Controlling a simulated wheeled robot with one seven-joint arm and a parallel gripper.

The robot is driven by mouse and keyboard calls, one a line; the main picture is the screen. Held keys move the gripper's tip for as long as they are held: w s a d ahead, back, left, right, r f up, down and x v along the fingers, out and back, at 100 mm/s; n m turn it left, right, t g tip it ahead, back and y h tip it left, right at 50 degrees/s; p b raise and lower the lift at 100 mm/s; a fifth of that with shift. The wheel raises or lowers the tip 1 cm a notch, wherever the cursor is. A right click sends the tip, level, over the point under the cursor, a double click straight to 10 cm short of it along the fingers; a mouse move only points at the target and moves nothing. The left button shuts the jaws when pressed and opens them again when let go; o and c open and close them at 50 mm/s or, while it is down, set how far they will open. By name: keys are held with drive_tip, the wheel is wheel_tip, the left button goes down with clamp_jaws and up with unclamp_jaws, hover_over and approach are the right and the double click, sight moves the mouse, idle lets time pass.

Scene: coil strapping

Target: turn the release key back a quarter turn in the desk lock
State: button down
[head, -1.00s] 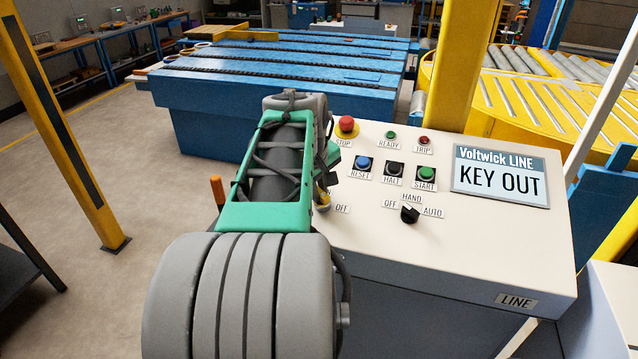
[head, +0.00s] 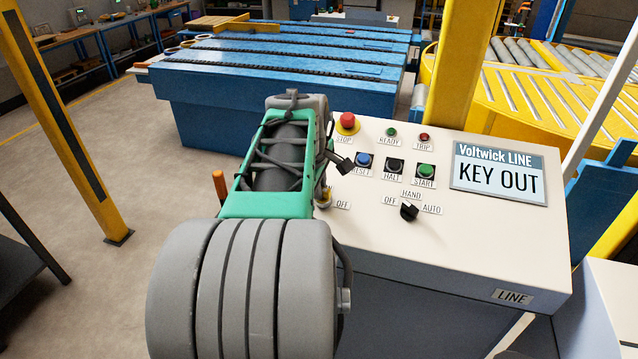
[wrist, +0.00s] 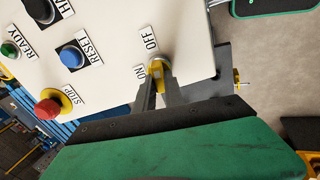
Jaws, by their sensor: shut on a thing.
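The desk lock (wrist: 163,63) sits by the ON and OFF labels on the sloping desk panel. The yellow release key (wrist: 154,71) is at the lock, between my gripper's fingers. My gripper (wrist: 158,79) is shut on the key, its two dark fingers on either side of it. The fingers hide much of the key, so its exact angle is hard to tell. In the head view my arm covers most of the lock area; a bit of the lock (head: 323,200) shows beside the OFF label. The desk display (head: 499,177) reads KEY OUT.
The panel (head: 480,245) also carries a red STOP button (head: 347,123), a blue RESET button (head: 363,160), HALT and START buttons and a black selector (head: 409,211). A blue conveyor (head: 210,115) stands behind. An orange handle (head: 219,187) is left of my arm.

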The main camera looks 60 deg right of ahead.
drive_tip(key=c, duration=1.9)
unclamp_jaws()
drive_tip(key=o, duration=0.6)
drive_tip(key=shift+c, duration=0.2)
drive_tip(key=shift+o, duration=0.2)
drive_tip(key=shift+o, duration=1.4)
drive_tip(key=p+v, duration=0.3)
drive_tip(key=v, duration=0.3)
